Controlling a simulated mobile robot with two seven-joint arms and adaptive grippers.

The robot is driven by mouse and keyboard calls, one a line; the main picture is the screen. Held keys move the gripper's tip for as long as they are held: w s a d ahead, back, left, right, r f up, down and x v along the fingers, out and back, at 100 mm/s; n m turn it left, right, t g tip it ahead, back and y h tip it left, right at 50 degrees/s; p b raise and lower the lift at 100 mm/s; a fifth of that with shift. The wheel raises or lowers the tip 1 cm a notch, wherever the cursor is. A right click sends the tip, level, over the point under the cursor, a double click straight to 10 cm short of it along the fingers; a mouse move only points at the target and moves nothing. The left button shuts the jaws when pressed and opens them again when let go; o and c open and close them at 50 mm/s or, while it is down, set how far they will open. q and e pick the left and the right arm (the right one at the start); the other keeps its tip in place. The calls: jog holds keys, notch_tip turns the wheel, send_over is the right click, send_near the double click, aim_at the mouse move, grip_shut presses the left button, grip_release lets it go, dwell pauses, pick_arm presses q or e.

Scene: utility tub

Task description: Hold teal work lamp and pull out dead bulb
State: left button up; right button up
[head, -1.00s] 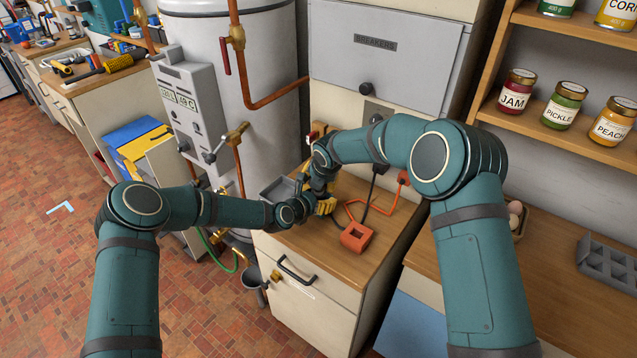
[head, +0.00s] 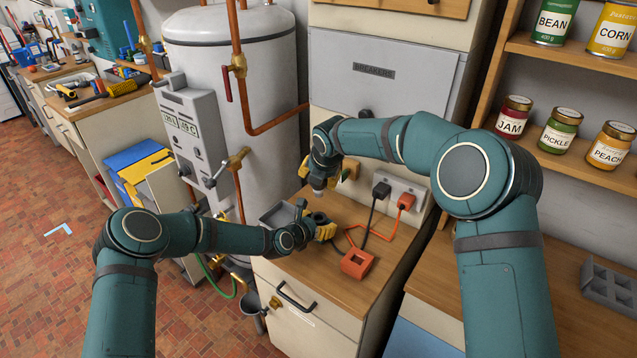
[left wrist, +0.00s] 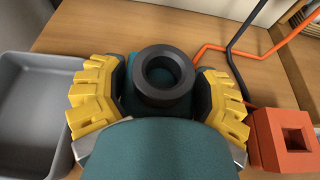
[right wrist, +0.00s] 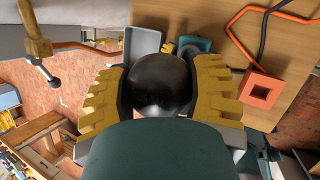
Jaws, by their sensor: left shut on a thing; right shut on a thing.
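The teal work lamp (left wrist: 131,88) is between the yellow fingers of my left gripper (head: 322,231), which is shut on it. Its round black socket (left wrist: 165,76) faces up and is empty. The dead bulb (right wrist: 160,82), with dark, blackened glass, is in my right gripper (head: 320,178), which is shut on it. The right gripper is above the lamp, and the bulb is clear of the socket. In the right wrist view, part of the lamp (right wrist: 196,44) shows beyond the bulb. In the head view, the lamp is mostly hidden by the left gripper.
A grey tray (left wrist: 30,100) lies on the wooden counter (head: 330,282) left of the lamp. An orange block with a square hole (head: 357,263) lies to the right. Black and orange cords run to a wall outlet (head: 400,192). A white water tank (head: 235,80) stands at the left.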

pick_arm(q)
jog(key=shift+s+f, duration=0.2)
jog(key=shift+f, duration=0.2)
jog(key=o, duration=1.3)
jog(key=shift+w+r, duration=0.1)
jog(key=shift+w, duration=0.1)
jog(key=shift+r, duration=0.1)
